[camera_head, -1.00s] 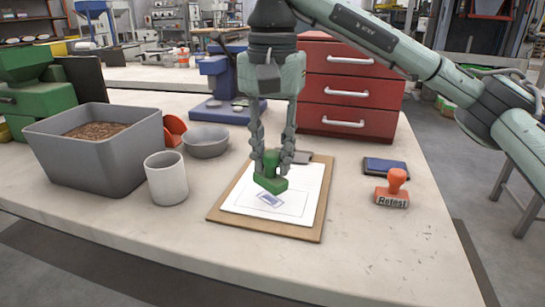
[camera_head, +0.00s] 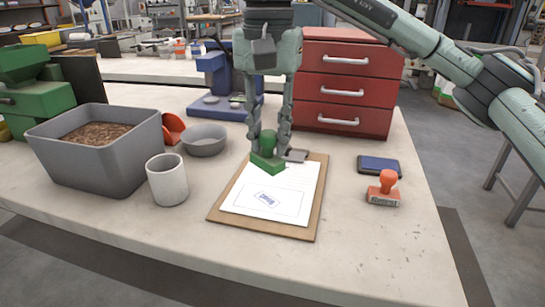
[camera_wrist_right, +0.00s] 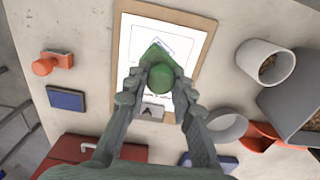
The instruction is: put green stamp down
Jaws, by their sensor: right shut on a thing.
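The green stamp (camera_head: 267,164) is held between the fingers of my right gripper (camera_head: 269,142), over the upper part of the clipboard (camera_head: 226,217). In the right wrist view the stamp's round green knob (camera_wrist_right: 161,78) sits between the fingertips of my right gripper (camera_wrist_right: 158,92). Whether the stamp's base touches the paper I cannot tell. The white sheet (camera_head: 283,184) on the clipboard bears a blue, tilted stamped mark (camera_head: 266,199) in its lower box. My left gripper is in neither view.
An orange Retest stamp (camera_head: 384,188) and a blue ink pad (camera_head: 379,167) stand right of the clipboard. A white cup (camera_head: 167,180), a grey bowl (camera_head: 205,141) and a grey pellet bin (camera_head: 78,164) stand left. Red drawers (camera_head: 345,90) stand behind. The front right tabletop is clear.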

